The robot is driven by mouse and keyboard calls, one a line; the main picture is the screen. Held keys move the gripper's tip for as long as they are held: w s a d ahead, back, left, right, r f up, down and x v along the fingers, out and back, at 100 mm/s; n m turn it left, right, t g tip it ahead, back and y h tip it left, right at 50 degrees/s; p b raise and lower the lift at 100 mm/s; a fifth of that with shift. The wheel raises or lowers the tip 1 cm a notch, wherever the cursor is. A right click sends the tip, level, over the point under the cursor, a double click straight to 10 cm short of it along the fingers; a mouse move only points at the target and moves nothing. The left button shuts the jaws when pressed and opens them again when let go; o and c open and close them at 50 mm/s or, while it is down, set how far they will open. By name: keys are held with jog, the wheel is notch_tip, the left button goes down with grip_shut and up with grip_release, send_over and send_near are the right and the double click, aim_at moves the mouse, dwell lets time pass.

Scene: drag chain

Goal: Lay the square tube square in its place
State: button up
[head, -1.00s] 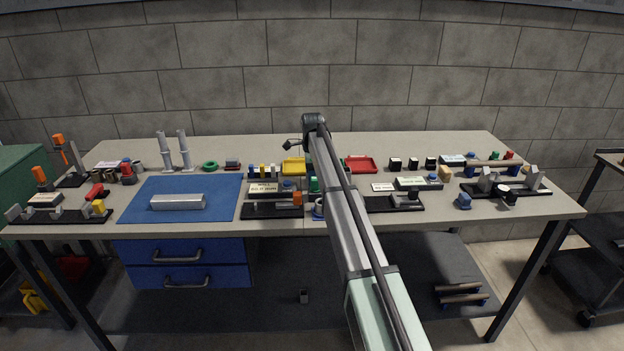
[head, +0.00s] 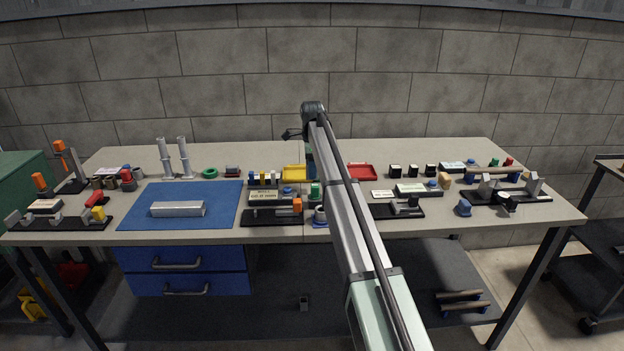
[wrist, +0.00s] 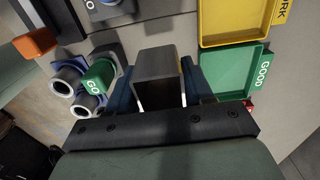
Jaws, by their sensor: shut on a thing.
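My gripper (wrist: 158,92) shows in the wrist view with its two dark blue fingers on either side of a grey square tube (wrist: 157,66). It is shut on the tube, which I see nearly end-on above the bench. In the head view my own arm hides the gripper and most of the tube. I cannot tell from these frames which spot is the tube's place. A long silver bar (head: 177,209) lies on the blue mat (head: 222,215) at the left of the bench.
Beside the gripper in the wrist view are a green tray (wrist: 232,74) marked GOOD, a yellow tray (wrist: 226,22), and a green GO piece (wrist: 98,80) near round gauges (wrist: 66,79). A red tray (head: 362,171) and black fixtures (head: 262,219) crowd the bench.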

jog(key=s+d+r+m, duration=0.2)
jog(key=d+r, duration=0.2)
jog(key=d, duration=0.9)
jog(key=s+d+f+n, duration=0.1)
jog(key=s+d, duration=0.5)
jog(key=s, duration=0.6)
jog(key=shift+d+n, duration=0.2)
jog(key=shift+n, duration=0.3)
jog(key=shift+f, duration=0.15)
jog(key=shift+f, duration=2.5)
jog(key=shift+f, duration=1.4)
